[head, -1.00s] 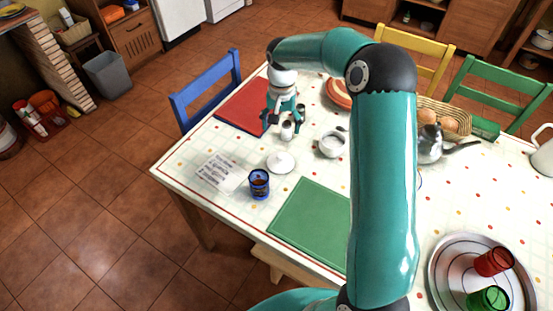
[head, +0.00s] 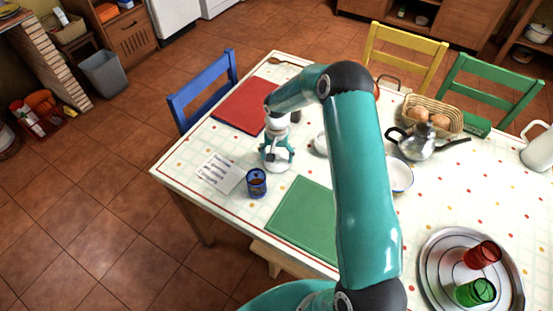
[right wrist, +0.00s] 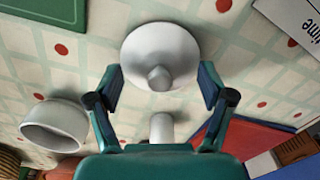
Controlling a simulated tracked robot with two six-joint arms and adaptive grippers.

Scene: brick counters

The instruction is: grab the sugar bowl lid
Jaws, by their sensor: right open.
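The sugar bowl lid (right wrist: 158,45), a white disc with a round knob, lies on the patterned tablecloth, knob towards my right wrist camera. In the head view the lid (head: 273,167) shows just below my right gripper (head: 277,153). My right gripper (right wrist: 161,80) is open, with one finger on each side of the lid's knob and nothing held; I cannot tell whether the fingers touch the lid. The white sugar bowl (right wrist: 55,125) stands apart at the left of the wrist view, and in the head view the bowl (head: 320,144) is partly hidden by my arm. My left gripper is not in view.
A small white object (right wrist: 162,127) stands close to the lid. A blue glass (head: 257,183), a printed card (head: 220,172), a red mat (head: 240,105) and a green mat (head: 303,218) lie nearby. A metal teapot (head: 422,142) stands further right.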

